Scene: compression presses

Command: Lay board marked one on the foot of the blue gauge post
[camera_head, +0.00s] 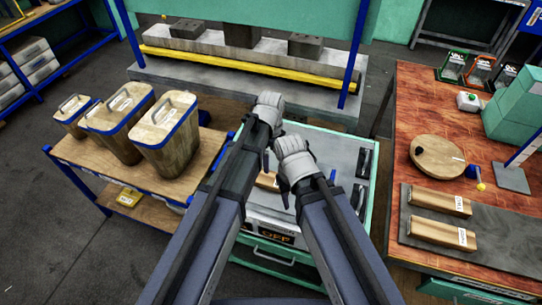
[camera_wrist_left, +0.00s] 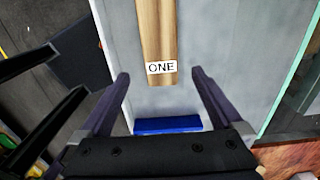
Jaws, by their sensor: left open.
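The board marked ONE (camera_wrist_left: 157,28) is a light wooden bar lying on a grey top. Its labelled end faces my left gripper (camera_wrist_left: 160,76). The gripper is open, one finger on either side of that end, with gaps to both. In the head view a small part of the board (camera_head: 267,181) shows between my arms; the rest is hidden by them. The blue gauge post (camera_head: 526,147) stands at the right edge on the red-brown table. Its flat grey foot (camera_head: 511,178) shows bare. My right gripper cannot be made out.
The red-brown table (camera_head: 405,110) also bears a round wooden disc (camera_head: 437,156) and two labelled boards (camera_head: 440,201) (camera_head: 438,233) on a dark mat. A press (camera_head: 243,62) stands behind the grey-topped cabinet (camera_head: 335,148). Lidded bins (camera_head: 167,135) stand on a left shelf.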

